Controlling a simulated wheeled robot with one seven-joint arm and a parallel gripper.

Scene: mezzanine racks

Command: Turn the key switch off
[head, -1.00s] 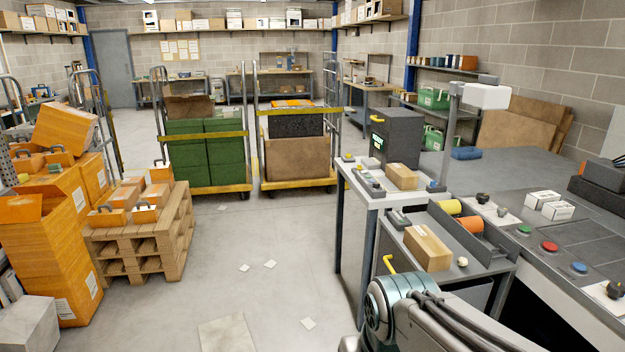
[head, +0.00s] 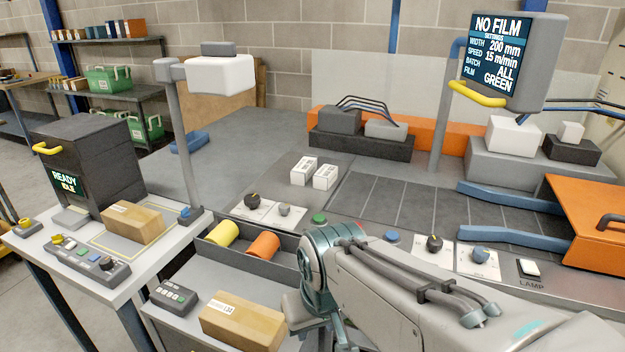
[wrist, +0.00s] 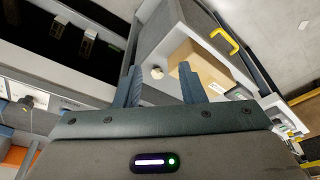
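Several knobs stand along the grey bench panel in the head view, and I cannot tell surely which is the key switch. A black knob (head: 252,200) on a white plate and a small grey knob (head: 284,210) are left of my arm. My arm hides part of the panel.
A cardboard box (head: 242,322) lies on the lower shelf. A tray (head: 254,262) holds yellow and orange rolls. A screen (head: 497,55) reads NO FILM; another (head: 67,182) reads READY IDLE.

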